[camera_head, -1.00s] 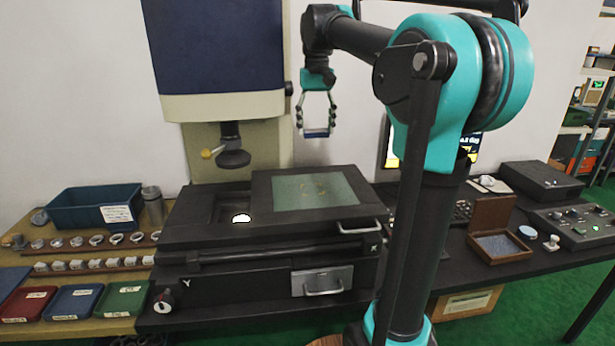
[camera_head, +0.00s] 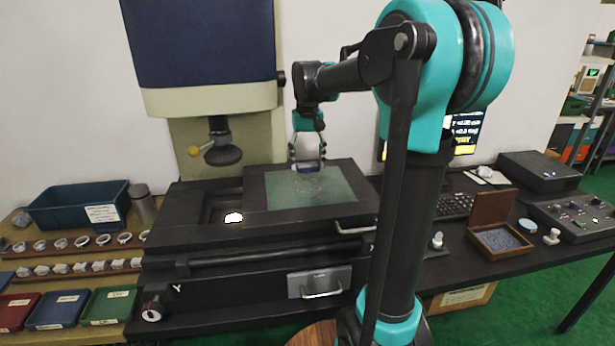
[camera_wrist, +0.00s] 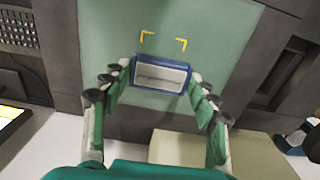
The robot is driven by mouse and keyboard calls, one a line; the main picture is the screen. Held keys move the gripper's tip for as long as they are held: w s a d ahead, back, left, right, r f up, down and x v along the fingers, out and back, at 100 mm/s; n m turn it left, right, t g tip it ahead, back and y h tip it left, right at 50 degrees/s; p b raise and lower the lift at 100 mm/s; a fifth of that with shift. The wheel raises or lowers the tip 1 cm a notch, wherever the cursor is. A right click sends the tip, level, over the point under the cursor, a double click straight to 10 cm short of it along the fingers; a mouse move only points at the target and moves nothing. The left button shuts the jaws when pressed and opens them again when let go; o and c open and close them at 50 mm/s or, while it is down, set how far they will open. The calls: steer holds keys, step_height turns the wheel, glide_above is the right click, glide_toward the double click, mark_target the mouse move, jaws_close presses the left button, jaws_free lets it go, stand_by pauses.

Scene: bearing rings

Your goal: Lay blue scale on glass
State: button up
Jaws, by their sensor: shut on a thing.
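The blue scale (camera_wrist: 161,74) is a small blue-edged block with a pale, recessed face, seen in the wrist view between my fingertips. My gripper (camera_head: 307,166) is shut on it, low over the glass (camera_head: 335,190). The glass is a grey-green plate set in the dark stage, with yellow corner marks (camera_wrist: 182,44) just past the scale in the wrist view. In the head view the scale shows as a small blue strip (camera_head: 308,169) at the fingertips, over the far part of the glass. I cannot tell whether it touches the glass.
The microscope head (camera_head: 223,152) hangs left of my gripper. A lit opening (camera_head: 233,217) lies in the stage. Rings on racks, a blue bin (camera_head: 75,205) and colored trays stand left. An open wooden box (camera_head: 497,239) and a control box (camera_head: 575,218) stand right.

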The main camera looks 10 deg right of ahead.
mark_target(308, 185)
steer(key=shift+f, duration=2.7)
steer(key=o, duration=1.3)
steer(key=shift+f, duration=0.1)
step_height(308, 185, up, 12)
steer(key=shift+r, duration=0.15)
